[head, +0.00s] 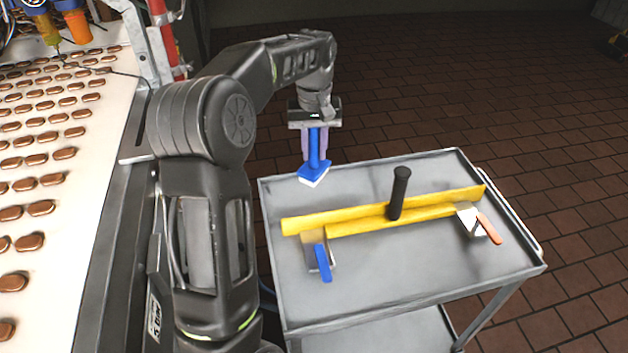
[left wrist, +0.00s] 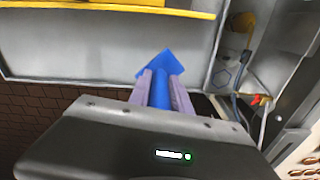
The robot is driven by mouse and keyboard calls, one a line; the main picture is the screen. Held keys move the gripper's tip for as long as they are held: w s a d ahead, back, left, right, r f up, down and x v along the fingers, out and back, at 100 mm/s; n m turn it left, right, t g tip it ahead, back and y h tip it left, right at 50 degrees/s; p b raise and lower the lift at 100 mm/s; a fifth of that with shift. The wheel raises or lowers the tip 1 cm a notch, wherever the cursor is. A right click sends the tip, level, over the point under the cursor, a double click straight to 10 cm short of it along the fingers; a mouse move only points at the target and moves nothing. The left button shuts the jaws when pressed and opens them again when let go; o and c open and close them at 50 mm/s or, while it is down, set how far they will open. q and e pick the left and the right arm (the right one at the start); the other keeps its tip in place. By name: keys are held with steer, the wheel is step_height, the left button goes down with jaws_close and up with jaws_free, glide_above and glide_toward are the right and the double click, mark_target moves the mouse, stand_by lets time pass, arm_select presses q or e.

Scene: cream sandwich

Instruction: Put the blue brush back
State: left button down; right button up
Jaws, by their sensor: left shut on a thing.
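The blue brush (head: 314,169) hangs upright from my left gripper (head: 315,145), its flat blue head and white bristles pointing down. It is above or just at the far left corner of the grey cart; I cannot tell if the bristles touch the cart. The left fingers are shut on the brush's handle. In the left wrist view the blue brush (left wrist: 160,85) sits between the two purple-grey fingers (left wrist: 160,90), its head beyond the fingertips. My right gripper is not in view.
The grey cart (head: 390,275) holds a yellow bar (head: 350,218) with a black upright handle (head: 398,192), a blue-handled scraper (head: 323,262) and an orange-handled scraper (head: 488,228). A conveyor (head: 60,180) with several brown biscuits runs along the left. The cart's front part is clear.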

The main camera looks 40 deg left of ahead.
mark_target(314, 168)
arm_select(q)
steer(key=shift+f, duration=1.8)
steer(key=shift+f+p, duration=0.5)
steer(key=shift+f, duration=1.4)
steer(key=shift+f, duration=0.2)
steer(key=c, duration=1.2)
jaws_free()
steer(key=shift+r, duration=0.2)
step_height(314, 168, up, 12)
steer(key=shift+s+d+r+b, duration=0.1)
steer(key=shift+d+b, duration=0.05)
steer(key=shift+b, duration=0.4)
